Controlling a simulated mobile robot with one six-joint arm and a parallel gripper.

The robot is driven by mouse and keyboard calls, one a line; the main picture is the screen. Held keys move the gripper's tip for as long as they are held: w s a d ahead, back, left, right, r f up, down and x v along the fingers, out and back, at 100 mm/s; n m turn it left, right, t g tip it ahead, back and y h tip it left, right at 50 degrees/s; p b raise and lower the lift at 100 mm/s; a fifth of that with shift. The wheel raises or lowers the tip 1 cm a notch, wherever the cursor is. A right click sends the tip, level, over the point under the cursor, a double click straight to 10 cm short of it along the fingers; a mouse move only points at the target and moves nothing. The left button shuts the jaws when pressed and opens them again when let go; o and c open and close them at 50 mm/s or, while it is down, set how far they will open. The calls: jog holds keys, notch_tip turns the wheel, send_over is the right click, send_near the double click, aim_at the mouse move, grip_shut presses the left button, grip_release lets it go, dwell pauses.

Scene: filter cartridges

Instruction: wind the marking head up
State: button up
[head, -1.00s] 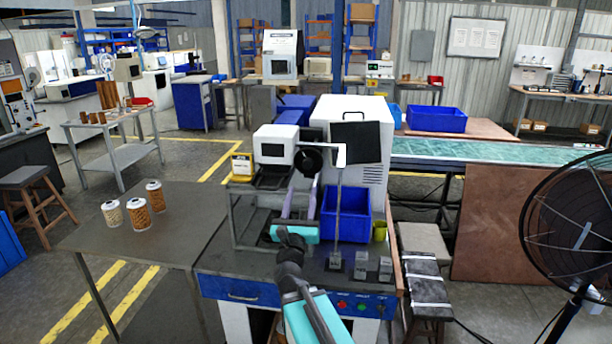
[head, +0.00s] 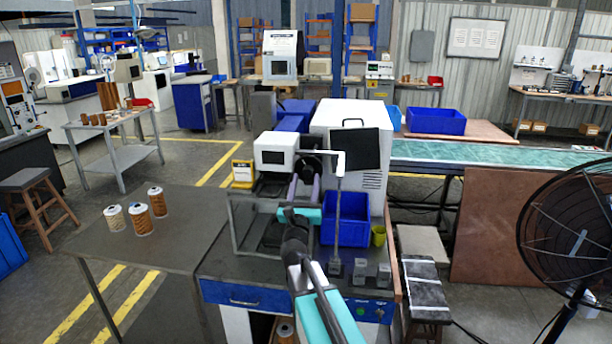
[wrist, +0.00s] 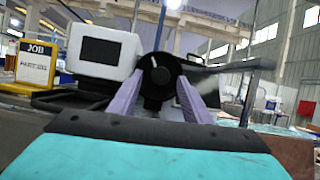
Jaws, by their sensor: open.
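The marking head (head: 276,154) is a white box with a dark screen, above the machine's open metal frame on the bench. A round black knob (wrist: 158,77) with a white mark is at its right side, and also shows in the head view (head: 311,161). My gripper (wrist: 159,92) is open, with its two purple fingers pointing at the knob, one on each side of its lower part in the wrist view. I cannot tell whether they touch it. In the head view my gripper (head: 305,178) is just below and in front of the knob, which it partly hides.
A white-tipped post (head: 339,190) stands close to the right of my gripper, before a blue bin (head: 352,217). A yellow job sign (head: 243,173) stands left of the marking head. Filter cartridges (head: 140,219) stand on the left table. A fan (head: 570,220) is far right.

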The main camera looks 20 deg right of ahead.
aim_at(308, 171)
jog(key=shift+p+x, duration=0.35)
jog(key=shift+x, duration=0.8)
jog(key=c, duration=1)
jog(key=shift+c, duration=0.2)
